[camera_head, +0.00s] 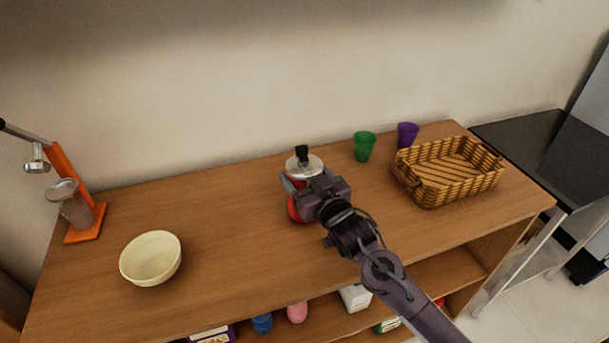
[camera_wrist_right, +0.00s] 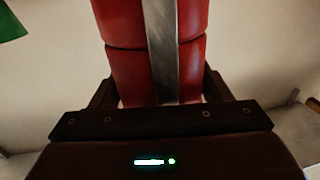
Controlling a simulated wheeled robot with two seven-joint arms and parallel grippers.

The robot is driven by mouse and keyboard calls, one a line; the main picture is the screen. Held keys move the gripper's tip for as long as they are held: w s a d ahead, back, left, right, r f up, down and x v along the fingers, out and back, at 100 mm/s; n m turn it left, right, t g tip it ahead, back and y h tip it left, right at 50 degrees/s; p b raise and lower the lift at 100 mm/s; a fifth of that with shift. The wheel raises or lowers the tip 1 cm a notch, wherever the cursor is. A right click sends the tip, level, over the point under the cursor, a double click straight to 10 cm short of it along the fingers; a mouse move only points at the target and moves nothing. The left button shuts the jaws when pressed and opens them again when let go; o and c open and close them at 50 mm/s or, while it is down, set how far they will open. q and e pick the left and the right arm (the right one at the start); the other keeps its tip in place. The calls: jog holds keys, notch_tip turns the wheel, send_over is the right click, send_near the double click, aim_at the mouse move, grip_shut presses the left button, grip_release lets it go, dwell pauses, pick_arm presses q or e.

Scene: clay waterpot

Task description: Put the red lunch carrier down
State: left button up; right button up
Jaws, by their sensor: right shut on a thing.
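The red lunch carrier (camera_head: 293,207) has a silver lid and a black top handle, and looks upright in the head view. My right gripper (camera_head: 297,192) is shut around its body from the front and hides much of it. In the right wrist view the carrier (camera_wrist_right: 192,60) shows as stacked red sections with a grey metal strip down the side, between the jaws of my gripper (camera_wrist_right: 160,95). I cannot tell whether its base touches the wooden counter (camera_head: 235,235). My left gripper is not in view.
A green cup (camera_head: 364,146) and a purple cup (camera_head: 407,135) stand behind right. A wicker basket (camera_head: 428,195) is at the right. A cream bowl (camera_head: 151,258) and an orange press stand (camera_head: 86,230) are at the left. The counter between bowl and carrier is clear.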

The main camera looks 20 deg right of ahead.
dwell(0.3)
jog(key=shift+f, duration=0.2)
jog(key=o, duration=1.4)
jog(key=shift+r, duration=0.15)
jog(key=shift+s, duration=0.4)
jog(key=s+d+b, duration=0.2)
jog(key=s, duration=0.9)
jog(key=shift+d, duration=0.15)
